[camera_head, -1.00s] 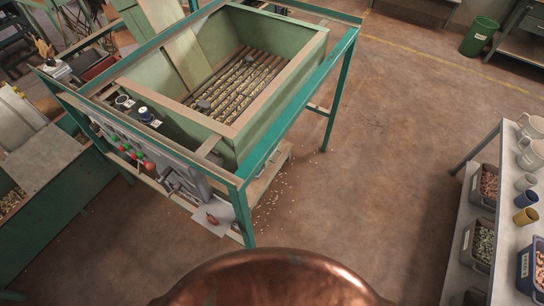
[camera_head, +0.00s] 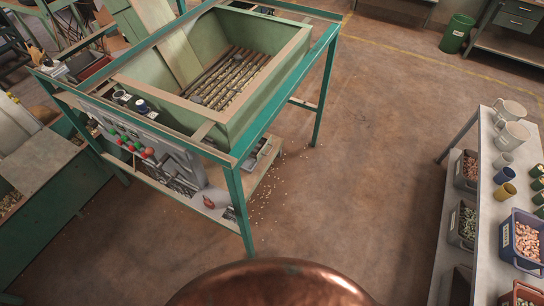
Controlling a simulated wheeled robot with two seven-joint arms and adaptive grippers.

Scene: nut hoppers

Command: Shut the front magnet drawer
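The green hopper (camera_head: 270,72) stands in a teal frame at the upper left, with a row of parallel bars and nuts inside it. Its front has a grey panel (camera_head: 170,155) with green and red buttons. Below the panel are slotted metal parts (camera_head: 178,185) and a small red piece (camera_head: 208,201). A dark metal part (camera_head: 259,153) shows under the hopper's right side. Which part is the front magnet drawer, and how far out it stands, I cannot tell. Neither of my grippers is in view.
A grey table (camera_head: 487,215) with cups, jugs and nut bins stands at the right. A green cabinet (camera_head: 45,215) is at the left. A green bin (camera_head: 456,34) is far back. The brown floor (camera_head: 360,180) between hopper and table is clear, with nut bits scattered by the frame.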

